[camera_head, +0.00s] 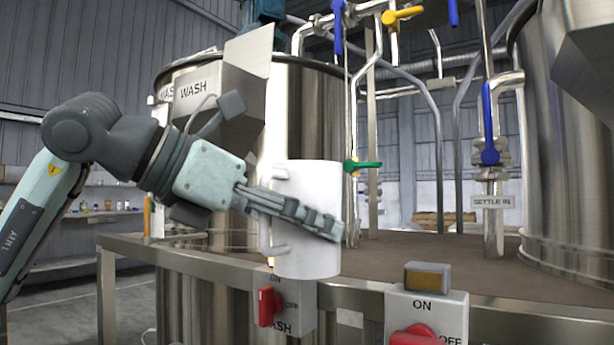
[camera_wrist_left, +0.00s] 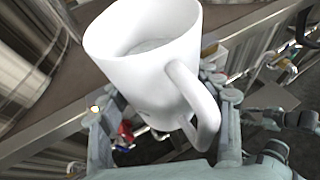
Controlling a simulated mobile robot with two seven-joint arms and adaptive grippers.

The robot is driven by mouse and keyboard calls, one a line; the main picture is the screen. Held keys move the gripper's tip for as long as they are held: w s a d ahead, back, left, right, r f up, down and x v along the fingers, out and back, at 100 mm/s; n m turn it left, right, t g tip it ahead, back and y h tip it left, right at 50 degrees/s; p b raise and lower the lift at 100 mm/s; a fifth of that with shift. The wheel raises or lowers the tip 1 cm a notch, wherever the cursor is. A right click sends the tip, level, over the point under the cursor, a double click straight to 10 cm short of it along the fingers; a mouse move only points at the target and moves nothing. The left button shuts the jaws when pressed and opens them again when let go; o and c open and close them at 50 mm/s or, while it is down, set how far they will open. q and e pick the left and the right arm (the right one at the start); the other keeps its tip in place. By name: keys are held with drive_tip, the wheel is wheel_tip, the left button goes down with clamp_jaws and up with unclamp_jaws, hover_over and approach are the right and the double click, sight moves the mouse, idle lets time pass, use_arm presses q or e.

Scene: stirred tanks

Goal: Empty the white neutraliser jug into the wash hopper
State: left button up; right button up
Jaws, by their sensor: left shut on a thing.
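The white jug (camera_head: 312,190) hangs upright in front of the rail in the head view, below and to the right of the wash hopper. My left gripper (camera_head: 310,218) is shut around the jug's body, one finger across its near side. In the left wrist view the jug (camera_wrist_left: 135,75) shows its open mouth with pale liquid inside, and its handle points toward the gripper's palm. The wash hopper (camera_head: 248,75) is a grey metal chute at the tank's top edge, beside a WASH label (camera_head: 194,91). Its inside is hidden. My right gripper is not in view.
A steel rail (camera_head: 215,261) runs in front of the tanks. On it are a WASH switch box with a red knob (camera_head: 268,306) and another ON/OFF box (camera_head: 428,306) to the right. Pipes with blue, yellow and green (camera_head: 362,165) valve handles stand behind the jug.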

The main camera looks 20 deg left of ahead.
use_arm(q)
drive_tip(key=a+f+m+g+h, duration=0.1)
drive_tip(key=a+f, duration=0.1)
drive_tip(key=f, duration=1.6)
drive_tip(key=a+f+m+g+h, duration=0.1)
drive_tip(key=a+f+m, duration=0.1)
drive_tip(key=f, duration=1.7)
drive_tip(key=shift+w+a+g+h, duration=0.3)
drive_tip(key=shift+a, duration=0.15)
